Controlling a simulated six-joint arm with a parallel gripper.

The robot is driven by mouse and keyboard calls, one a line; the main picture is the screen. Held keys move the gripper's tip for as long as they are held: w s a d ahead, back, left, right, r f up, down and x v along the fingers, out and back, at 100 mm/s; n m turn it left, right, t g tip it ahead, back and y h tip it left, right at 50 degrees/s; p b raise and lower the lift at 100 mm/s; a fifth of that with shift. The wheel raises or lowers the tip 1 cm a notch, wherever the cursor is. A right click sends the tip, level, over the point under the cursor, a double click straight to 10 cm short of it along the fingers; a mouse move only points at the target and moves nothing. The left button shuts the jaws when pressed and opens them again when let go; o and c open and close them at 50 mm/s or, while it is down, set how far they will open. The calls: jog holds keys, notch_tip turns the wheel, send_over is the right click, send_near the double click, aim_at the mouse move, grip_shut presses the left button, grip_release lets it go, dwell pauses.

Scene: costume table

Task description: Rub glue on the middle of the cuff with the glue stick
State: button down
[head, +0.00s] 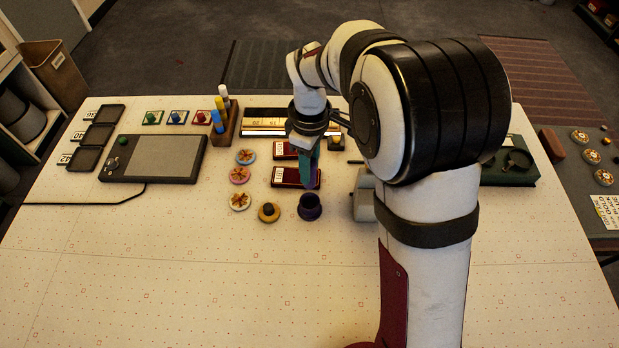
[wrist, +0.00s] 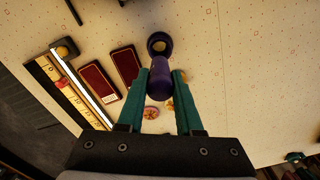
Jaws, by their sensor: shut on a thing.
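My gripper (head: 308,170) has teal fingers and is shut on a purple, rounded stick, which I take for the glue stick (wrist: 160,78). Its tip points down; in the wrist view the stick shows between the fingers (wrist: 161,82). Two flat dark red pieces with white labels lie on the table, and I take these for cuffs: a near one (head: 288,178) and a far one (head: 284,149). They also show in the wrist view as one piece (wrist: 126,66) and another (wrist: 97,81). I cannot tell whether the stick touches either.
A dark purple cup (head: 311,208) stands just in front of my gripper. Flower-topped discs (head: 240,175) and a black-and-tan knob (head: 269,212) lie left. A wooden pen holder (head: 226,128) and a tablet (head: 155,158) are farther left. The table's front is clear.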

jog(key=w+d+f, duration=0.1)
jog(key=w, duration=0.7)
jog(key=shift+w+d+f, duration=0.1)
jog(key=shift+f, duration=1.45)
jog(key=shift+w+d+f, duration=0.1)
jog(key=shift+f, duration=1.4)
notch_tip(320, 180, down, 2)
jog(key=shift+a+f, duration=0.1)
jog(key=shift+a, duration=0.85)
jog(key=shift+w+a, duration=0.15)
jog(key=shift+a, duration=2.45)
jog(key=shift+s+d, duration=0.2)
jog(key=shift+d, duration=3.15)
jog(key=shift+d+r, duration=0.15)
jog(key=shift+r, duration=0.05)
notch_tip(320, 180, up, 8)
